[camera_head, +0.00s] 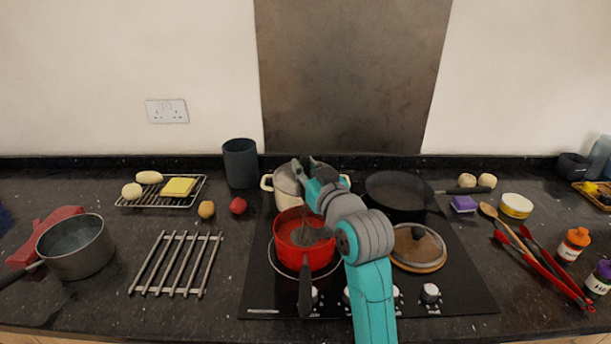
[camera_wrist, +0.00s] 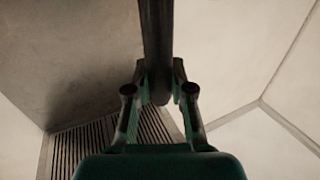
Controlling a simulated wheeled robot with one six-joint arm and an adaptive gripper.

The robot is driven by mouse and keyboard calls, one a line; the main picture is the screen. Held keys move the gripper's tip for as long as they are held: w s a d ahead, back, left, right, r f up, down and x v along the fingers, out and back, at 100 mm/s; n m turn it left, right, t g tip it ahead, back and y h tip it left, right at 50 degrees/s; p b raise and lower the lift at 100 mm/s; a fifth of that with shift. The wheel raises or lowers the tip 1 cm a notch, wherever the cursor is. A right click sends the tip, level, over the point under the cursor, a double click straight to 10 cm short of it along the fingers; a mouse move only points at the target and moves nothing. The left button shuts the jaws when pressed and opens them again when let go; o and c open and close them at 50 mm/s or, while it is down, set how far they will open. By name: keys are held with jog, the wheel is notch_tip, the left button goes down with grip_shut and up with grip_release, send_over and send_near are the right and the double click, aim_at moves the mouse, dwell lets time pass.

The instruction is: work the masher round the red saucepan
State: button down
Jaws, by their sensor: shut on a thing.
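The red saucepan (camera_head: 287,255) stands on the front left of the black hob, its dark handle pointing to the front. The masher's dark head (camera_head: 307,237) shows inside the pan; I cannot tell whether it touches the bottom. My gripper (camera_head: 308,168) is above and behind the pan, partly hidden by my arm. In the wrist view my gripper (camera_wrist: 160,92) is shut on the masher's dark handle (camera_wrist: 157,40), which runs up out of the picture. My arm hides the pan's right side and part of the masher.
A cream pot (camera_head: 284,187) stands right behind the pan. A black frying pan (camera_head: 398,190) and a lidded pan (camera_head: 418,247) are on the hob's right. A steel trivet (camera_head: 175,264) and grey saucepan (camera_head: 77,262) are at left. Counter between trivet and hob is clear.

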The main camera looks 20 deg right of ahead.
jog(key=shift+r, duration=4.4)
